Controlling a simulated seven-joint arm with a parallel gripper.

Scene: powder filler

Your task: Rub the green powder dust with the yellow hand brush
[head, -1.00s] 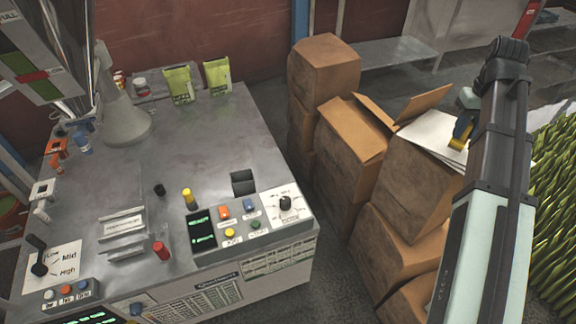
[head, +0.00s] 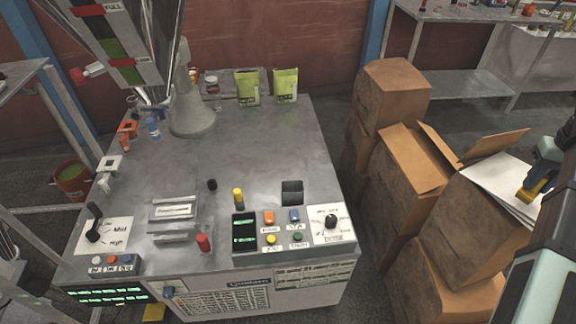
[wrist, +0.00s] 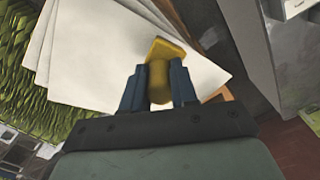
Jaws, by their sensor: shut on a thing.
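My gripper (head: 533,182) is at the right edge of the head view, over the white sheets (head: 492,183) on a cardboard box. It is shut on the yellow hand brush (head: 531,193). In the wrist view the brush (wrist: 160,78) sits between the two dark blue fingers of my gripper (wrist: 158,88), with the white sheets behind it. I cannot make out bristles, or whether the brush touches the sheets. I cannot make out green powder dust on the grey machine top (head: 250,140).
The machine top carries a grey cone (head: 192,112), green pouches (head: 250,88), knobs, buttons and a lever (head: 93,228). Stacked cardboard boxes (head: 395,105) stand between it and my gripper. An orange bucket (head: 72,180) with green contents stands at left. The middle of the machine top is clear.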

